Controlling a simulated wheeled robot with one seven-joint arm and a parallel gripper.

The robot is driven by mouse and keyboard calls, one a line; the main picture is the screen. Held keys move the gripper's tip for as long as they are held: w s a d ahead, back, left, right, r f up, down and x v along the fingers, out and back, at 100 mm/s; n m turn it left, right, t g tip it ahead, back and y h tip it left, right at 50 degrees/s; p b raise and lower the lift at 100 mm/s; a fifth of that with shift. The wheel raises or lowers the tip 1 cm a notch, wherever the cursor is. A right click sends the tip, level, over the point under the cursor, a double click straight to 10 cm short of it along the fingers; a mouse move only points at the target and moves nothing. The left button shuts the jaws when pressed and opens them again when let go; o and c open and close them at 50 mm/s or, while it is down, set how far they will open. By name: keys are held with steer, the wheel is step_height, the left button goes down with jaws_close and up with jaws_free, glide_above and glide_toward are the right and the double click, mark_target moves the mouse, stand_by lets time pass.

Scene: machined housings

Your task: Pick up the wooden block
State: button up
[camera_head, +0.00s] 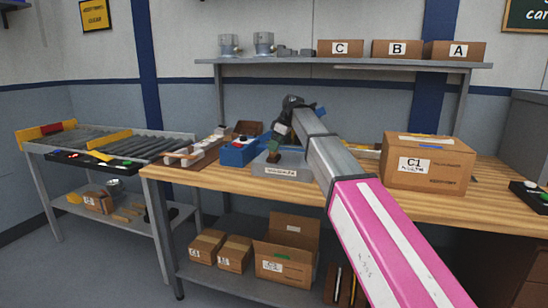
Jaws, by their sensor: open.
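My arm reaches from the lower right over the wooden workbench (400,208), and my gripper (277,140) points down above a grey labelled tray (285,173). The gripper is small and dark here, open. A small brown piece (274,147), which may be the wooden block, shows just under the gripper, above a dark green piece (272,157) at the tray. I cannot tell whether the fingers touch it or stand around it.
A blue bin (238,153) stands just left of the tray. A cardboard box marked C1 (428,163) stands to the right. A shelf (340,62) with boxes runs behind. A roller conveyor (115,142) is at left. The bench front edge is mostly clear.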

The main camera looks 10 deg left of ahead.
steer(key=x, duration=0.3)
steer(key=shift+f, duration=0.1)
steer(key=c, duration=1.1)
steer(key=shift+o, duration=0.3)
steer(key=shift+r, duration=0.75)
step_height(320, 180, up, 3)
steer(key=shift+a, duration=0.1)
steer(key=s+a+r, duration=0.5)
steer(key=s+r, duration=0.1)
steer(key=s, duration=0.4)
steer(key=shift+s+a+r, duration=0.15)
steer(key=shift+a+r, duration=0.05)
steer(key=shift+r, duration=0.1)
